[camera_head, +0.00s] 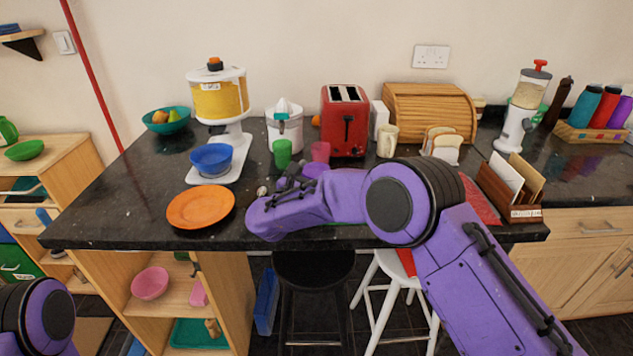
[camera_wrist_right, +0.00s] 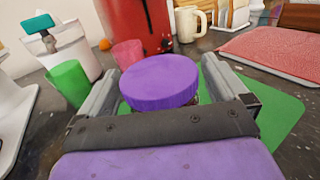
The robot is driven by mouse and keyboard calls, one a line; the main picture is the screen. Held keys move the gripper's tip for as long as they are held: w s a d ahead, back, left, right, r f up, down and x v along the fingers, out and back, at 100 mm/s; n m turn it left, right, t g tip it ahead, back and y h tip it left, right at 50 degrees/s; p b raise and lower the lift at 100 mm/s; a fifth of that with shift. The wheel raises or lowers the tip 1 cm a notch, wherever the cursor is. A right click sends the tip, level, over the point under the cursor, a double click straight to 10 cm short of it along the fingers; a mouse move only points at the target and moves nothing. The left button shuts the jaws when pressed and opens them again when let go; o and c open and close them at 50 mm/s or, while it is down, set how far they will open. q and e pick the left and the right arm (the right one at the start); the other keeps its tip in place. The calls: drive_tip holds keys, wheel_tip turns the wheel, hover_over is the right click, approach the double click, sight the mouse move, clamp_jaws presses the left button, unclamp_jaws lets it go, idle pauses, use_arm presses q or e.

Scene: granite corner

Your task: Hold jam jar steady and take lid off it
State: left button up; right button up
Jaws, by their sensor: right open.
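The jam jar's purple lid (camera_wrist_right: 160,80) shows large in the right wrist view. It also shows in the head view as a small purple patch (camera_head: 315,170) beside my right gripper (camera_head: 292,180). The lid looks seated on the jar, whose body is mostly hidden beneath it and behind my gripper. My right gripper is open, with one finger on each side of the lid in the wrist view. I cannot tell whether either finger touches it. My left gripper is out of view; only part of my left arm shows at the lower left.
A green mat (camera_wrist_right: 283,118) lies under the jar area. A green cup (camera_head: 282,153), a pink cup (camera_head: 320,151) and a red toaster (camera_head: 345,122) stand close behind. An orange plate (camera_head: 201,207) and a blue bowl (camera_head: 211,158) are to the left.

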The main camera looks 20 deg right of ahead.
drive_tip(key=c, duration=1.2)
